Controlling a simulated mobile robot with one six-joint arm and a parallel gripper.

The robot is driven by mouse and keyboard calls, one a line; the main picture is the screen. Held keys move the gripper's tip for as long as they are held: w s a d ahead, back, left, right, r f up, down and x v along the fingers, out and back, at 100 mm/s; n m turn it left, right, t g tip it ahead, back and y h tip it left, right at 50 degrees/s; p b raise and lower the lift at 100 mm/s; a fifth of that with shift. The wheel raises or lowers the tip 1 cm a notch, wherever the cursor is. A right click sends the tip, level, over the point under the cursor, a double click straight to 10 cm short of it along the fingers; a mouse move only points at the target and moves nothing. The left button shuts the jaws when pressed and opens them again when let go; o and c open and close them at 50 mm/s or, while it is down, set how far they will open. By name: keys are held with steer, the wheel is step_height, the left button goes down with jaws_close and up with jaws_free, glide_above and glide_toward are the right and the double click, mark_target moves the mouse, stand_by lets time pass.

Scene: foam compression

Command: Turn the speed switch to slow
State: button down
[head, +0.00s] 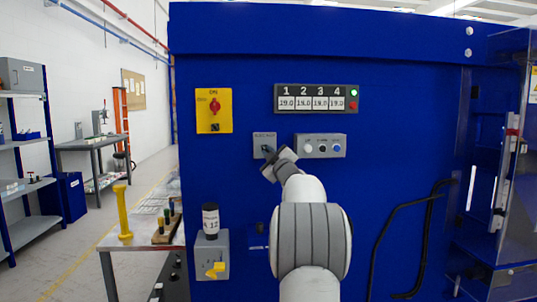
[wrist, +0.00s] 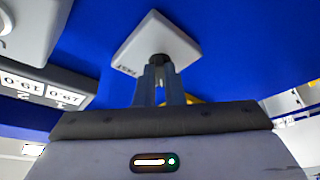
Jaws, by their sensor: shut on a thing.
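The speed switch is a black knob (wrist: 159,60) on a small light grey plate (wrist: 158,40), on the blue machine panel. The wrist view is turned over, and the plate carries a label that seems to read "FAST". My gripper (wrist: 164,72) is shut on the knob, its two fingers on either side of it. In the head view the switch plate (head: 264,140) shows behind my gripper (head: 270,154), which partly covers it. The knob's exact angle cannot be told.
A grey button box (head: 320,146) sits just right of the switch. A four-number display (head: 317,98) is above, and a yellow plate with a red main switch (head: 214,110) is upper left. Black hoses (head: 405,235) hang at right.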

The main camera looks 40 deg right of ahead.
steer(key=shift+a+r, duration=0.3)
steer(key=shift+r, duration=0.3)
steer(key=c, duration=1.6)
jaws_free()
steer(key=shift+w+f, duration=0.2)
steer(key=shift+f, duration=0.05)
steer(key=shift+o, duration=0.4)
steer(key=shift+d+f, duration=0.1)
steer(key=shift+f, duration=0.05)
steer(key=shift+w+f, duration=0.1)
steer(key=b+v, duration=0.1)
steer(key=v, duration=0.6)
steer(key=shift+s+f, duration=0.15)
steer(key=shift+s, duration=0.25)
